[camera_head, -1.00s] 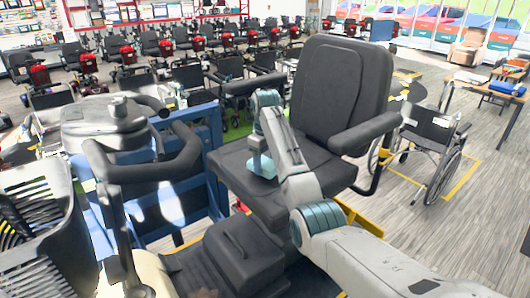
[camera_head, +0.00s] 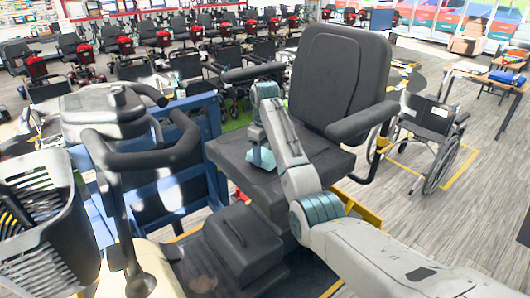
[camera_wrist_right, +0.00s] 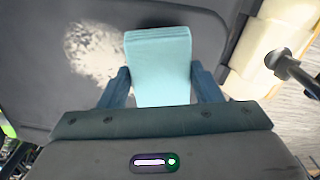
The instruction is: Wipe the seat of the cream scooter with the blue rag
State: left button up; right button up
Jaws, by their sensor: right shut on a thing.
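The cream scooter (camera_head: 150,256) stands in front of me, with a dark grey seat (camera_head: 225,150) and a tall backrest (camera_head: 340,80). My right gripper (camera_head: 262,150) is over the seat cushion, shut on the folded light blue rag (camera_head: 262,159). In the right wrist view the rag (camera_wrist_right: 160,60) sits between the two fingers of the gripper (camera_wrist_right: 160,92), over the dark seat (camera_wrist_right: 210,25). A pale, dusty patch (camera_wrist_right: 95,50) shows on the seat to the left of the rag. Whether the rag touches the seat is hard to tell. My left gripper is not in view.
The scooter's handlebar (camera_head: 150,160) and basket (camera_head: 45,215) are at the left, beside a blue frame (camera_head: 205,115). An armrest (camera_head: 362,121) borders the seat. A wheelchair (camera_head: 430,130) and table (camera_head: 480,75) stand at right. Rows of scooters fill the back.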

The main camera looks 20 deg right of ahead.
jog(key=shift+f, duration=0.45)
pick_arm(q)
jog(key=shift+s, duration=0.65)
pick_arm(e)
jog(key=shift+f, duration=0.1)
jog(key=shift+f, duration=0.35)
jog(key=shift+w+d, duration=0.1)
jog(key=shift+d, duration=0.05)
